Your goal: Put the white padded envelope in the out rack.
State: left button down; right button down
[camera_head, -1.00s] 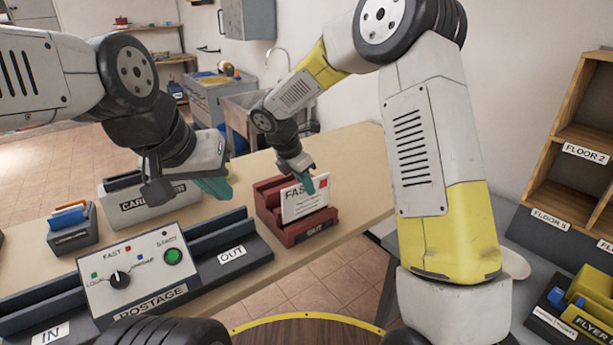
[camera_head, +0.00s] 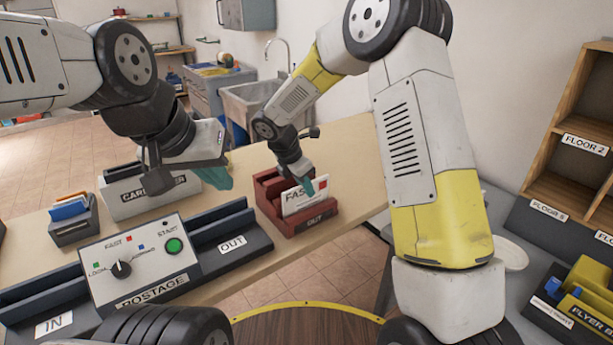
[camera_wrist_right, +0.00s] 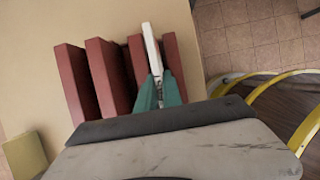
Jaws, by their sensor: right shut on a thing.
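The white padded envelope (camera_head: 304,196) carries the word FAST and a red square. It stands upright in the front part of the red out rack (camera_head: 312,223). My right gripper (camera_head: 308,187) is shut on the envelope's upper edge. In the right wrist view the envelope (camera_wrist_right: 151,48) sits between the green fingertips (camera_wrist_right: 160,92), in the slot nearest the right end of the rack (camera_wrist_right: 103,75). How deep it sits cannot be told. My left gripper (camera_head: 218,177) is above the table near the card holder, and its fingers look close together; whether they are open is unclear.
The postage machine (camera_head: 140,258) with its dial and green button stands at the front left. A white card holder (camera_head: 150,197) and a small tray with blue and orange items (camera_head: 73,220) are behind it. The table (camera_head: 349,160) is bare right of the rack.

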jog(key=shift+s+f, duration=0.2)
jog(key=shift+f, duration=0.4)
jog(key=c, duration=1.4)
grip_release()
jog(key=shift+d, duration=0.1)
jog(key=shift+w+r, duration=0.2)
jog(key=shift+r, duration=3.45)
